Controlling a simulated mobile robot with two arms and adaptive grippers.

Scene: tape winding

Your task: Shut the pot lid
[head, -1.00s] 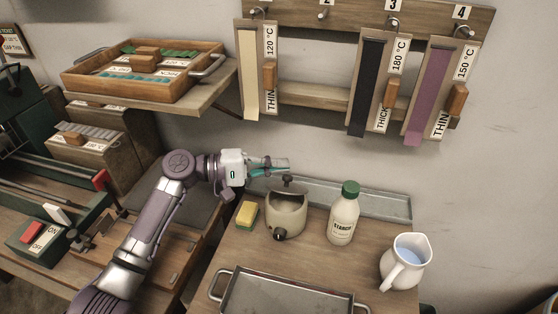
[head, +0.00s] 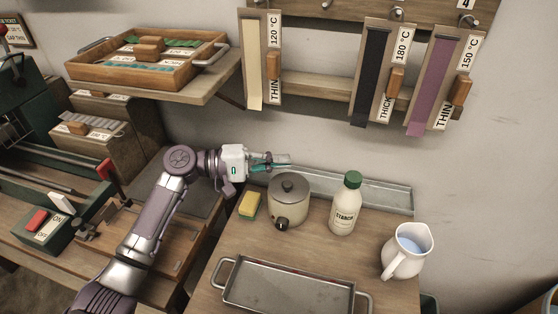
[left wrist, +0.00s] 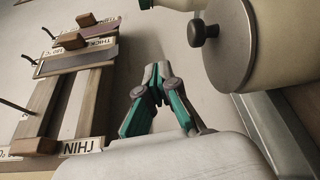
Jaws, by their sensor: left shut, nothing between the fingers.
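The round cream pot (head: 291,211) stands on the wooden bench with its grey lid (head: 288,189) lying flat on top, its dark knob upright. A dark knob or dial also shows on the pot's front. In the left wrist view, the lid (left wrist: 240,50) is at the upper right with its knob toward my gripper. My left gripper (head: 288,161) is shut and empty. In the head view it appears just above and left of the lid, apart from it. The left wrist view also shows its closed fingers (left wrist: 157,72) apart from the knob. My right gripper is not in view.
A yellow sponge (head: 249,206) lies left of the pot, and a starch bottle (head: 345,207) stands to its right. A white jug (head: 406,252) is farther right. A metal tray (head: 290,286) lies in front. Hanging strips (head: 372,75) are on the wall behind.

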